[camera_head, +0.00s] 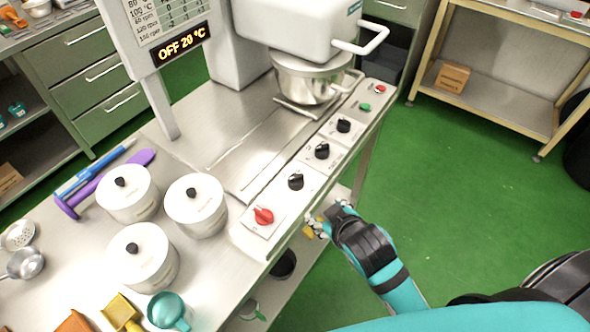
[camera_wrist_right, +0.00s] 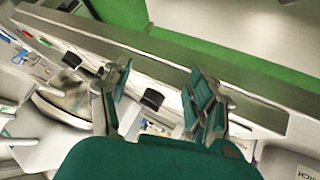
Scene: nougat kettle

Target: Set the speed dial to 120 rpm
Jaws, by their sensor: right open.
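The control panel (camera_head: 279,203) has a red knob (camera_head: 263,215) and three black knobs, the near (camera_head: 296,181), middle (camera_head: 322,150) and far (camera_head: 344,125) ones. Their labels are too small to read, so I cannot tell which is the speed dial. My right gripper (camera_head: 318,226) is open and empty beside the panel's front edge, right of the red knob. In the right wrist view, a black knob (camera_wrist_right: 152,99) shows between the open fingers (camera_wrist_right: 160,97), apart from both; another black knob (camera_wrist_right: 72,60) lies to the left. My left gripper is out of view.
A display (camera_head: 181,44) reads OFF 20 °C. The steel pot (camera_head: 305,80) stands under the white machine head (camera_head: 290,25). Green (camera_head: 365,107) and red (camera_head: 380,90) buttons are at the panel's far end. White lidded canisters (camera_head: 145,258) stand at left. Green floor is clear at right.

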